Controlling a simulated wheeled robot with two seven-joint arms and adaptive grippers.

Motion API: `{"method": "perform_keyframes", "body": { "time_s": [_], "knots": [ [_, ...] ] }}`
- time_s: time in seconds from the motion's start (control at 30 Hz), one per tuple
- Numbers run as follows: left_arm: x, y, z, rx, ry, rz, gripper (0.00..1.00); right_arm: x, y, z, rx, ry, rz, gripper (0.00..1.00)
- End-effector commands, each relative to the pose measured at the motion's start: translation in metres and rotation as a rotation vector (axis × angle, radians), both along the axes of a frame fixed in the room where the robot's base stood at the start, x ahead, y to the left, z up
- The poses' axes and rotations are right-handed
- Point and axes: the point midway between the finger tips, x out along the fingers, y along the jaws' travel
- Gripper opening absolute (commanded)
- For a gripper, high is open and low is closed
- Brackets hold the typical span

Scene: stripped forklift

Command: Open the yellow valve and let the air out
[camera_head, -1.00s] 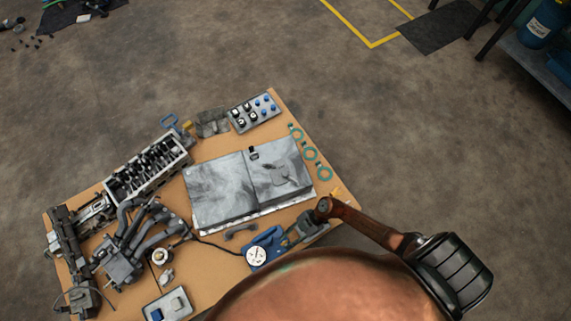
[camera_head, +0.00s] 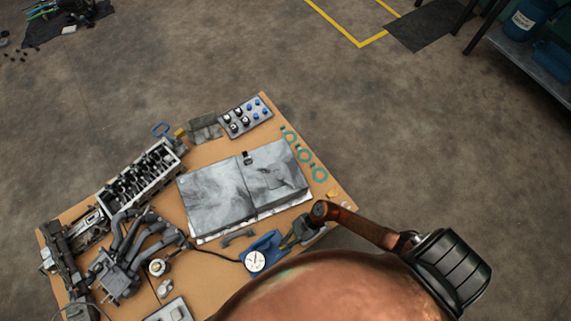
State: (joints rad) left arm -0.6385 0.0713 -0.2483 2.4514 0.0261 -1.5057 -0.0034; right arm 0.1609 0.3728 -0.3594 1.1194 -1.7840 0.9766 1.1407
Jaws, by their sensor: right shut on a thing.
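A blue unit with a round white dial gauge (camera_head: 256,260) lies near the front edge of the cardboard-brown table. My right gripper (camera_head: 289,242) reaches in from the right and is at the right end of this unit. It is shut on a part there, which its own fingers mostly hide. A small yellow piece (camera_head: 331,194) lies near the table's right edge, just above my right wrist and apart from the fingers. I cannot tell whether it is the yellow valve; no valve handle shows clearly. My left gripper is not in view.
A dark hose runs left from the gauge unit to the grey manifold parts (camera_head: 128,250). Open floor lies beyond.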

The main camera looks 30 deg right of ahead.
Motion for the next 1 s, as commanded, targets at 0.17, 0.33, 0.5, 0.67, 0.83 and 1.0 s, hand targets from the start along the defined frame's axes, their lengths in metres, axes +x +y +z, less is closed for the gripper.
{"method": "perform_keyframes", "body": {
  "time_s": [0.17, 0.33, 0.5, 0.67, 0.83, 1.0],
  "knots": [
    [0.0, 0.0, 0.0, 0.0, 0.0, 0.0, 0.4, 0.001, -0.002, 0.0, -0.001, 0.0, 0.003, 0.0],
    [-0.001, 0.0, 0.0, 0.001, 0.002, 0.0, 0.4, 0.001, -0.002, 0.0, -0.003, -0.001, 0.039, 0.0],
    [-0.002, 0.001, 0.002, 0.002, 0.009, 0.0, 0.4, 0.003, -0.002, 0.0, -0.006, -0.002, 0.129, 0.0],
    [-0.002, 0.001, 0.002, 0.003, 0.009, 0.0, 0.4, 0.006, -0.002, 0.0, -0.007, -0.002, 0.255, 0.0],
    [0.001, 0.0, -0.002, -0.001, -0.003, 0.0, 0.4, 0.008, -0.002, -0.001, -0.007, -0.002, 0.416, 0.0],
    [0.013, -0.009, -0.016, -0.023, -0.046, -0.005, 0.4, 0.009, 0.0, -0.002, -0.006, 0.0, 0.578, 0.0]
  ]
}}
